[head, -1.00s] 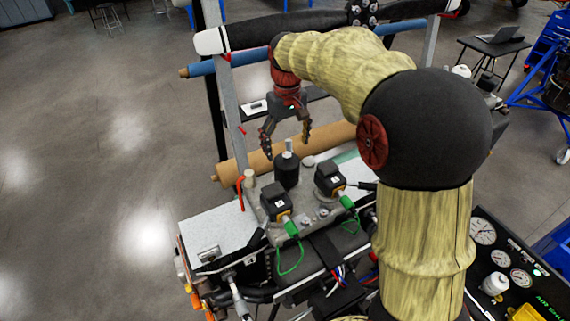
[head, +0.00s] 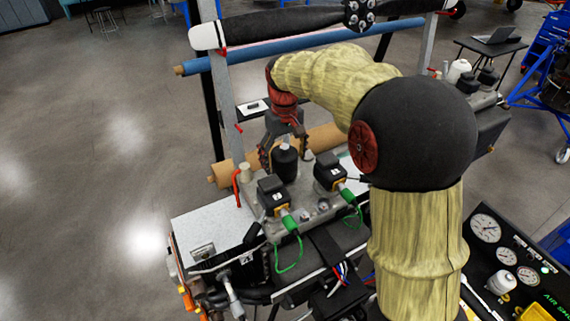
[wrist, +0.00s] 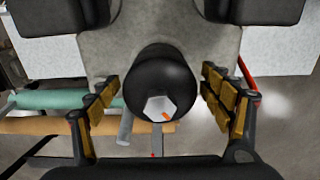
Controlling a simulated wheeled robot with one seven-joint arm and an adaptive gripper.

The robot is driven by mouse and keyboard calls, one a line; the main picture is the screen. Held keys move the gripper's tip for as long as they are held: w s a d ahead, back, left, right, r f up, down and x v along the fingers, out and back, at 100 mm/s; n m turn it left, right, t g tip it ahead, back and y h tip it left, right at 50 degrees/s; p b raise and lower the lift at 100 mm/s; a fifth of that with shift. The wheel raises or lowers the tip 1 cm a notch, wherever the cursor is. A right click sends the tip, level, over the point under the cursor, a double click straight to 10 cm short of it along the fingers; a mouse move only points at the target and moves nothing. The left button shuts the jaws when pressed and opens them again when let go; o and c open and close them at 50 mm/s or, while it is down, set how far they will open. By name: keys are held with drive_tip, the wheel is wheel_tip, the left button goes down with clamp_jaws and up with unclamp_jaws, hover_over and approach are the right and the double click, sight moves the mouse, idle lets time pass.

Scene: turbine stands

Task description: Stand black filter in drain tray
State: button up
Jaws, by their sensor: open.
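The black filter (head: 286,162) stands upright on the grey metal block (head: 312,205) of the turbine stand, behind two black boxy units. In the wrist view the filter (wrist: 158,85) shows from above, with a pale hex top bearing an orange mark. My gripper (head: 284,160) is lowered around the filter from behind. In the wrist view my gripper (wrist: 163,105) is open, with one yellow-padded finger on each side of the filter and a gap on both sides. I cannot make out a drain tray in these frames.
Two black units (head: 272,194) with green connectors stand close in front of the filter. A brown roll (head: 325,138) lies behind the block. A flat light panel (head: 215,225) is at the left. A gauge panel (head: 500,250) is at the lower right.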

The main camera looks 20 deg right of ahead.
drive_tip(key=shift+c, duration=0.7)
drive_tip(key=c, duration=1.5)
drive_tip(key=shift+c, duration=0.6)
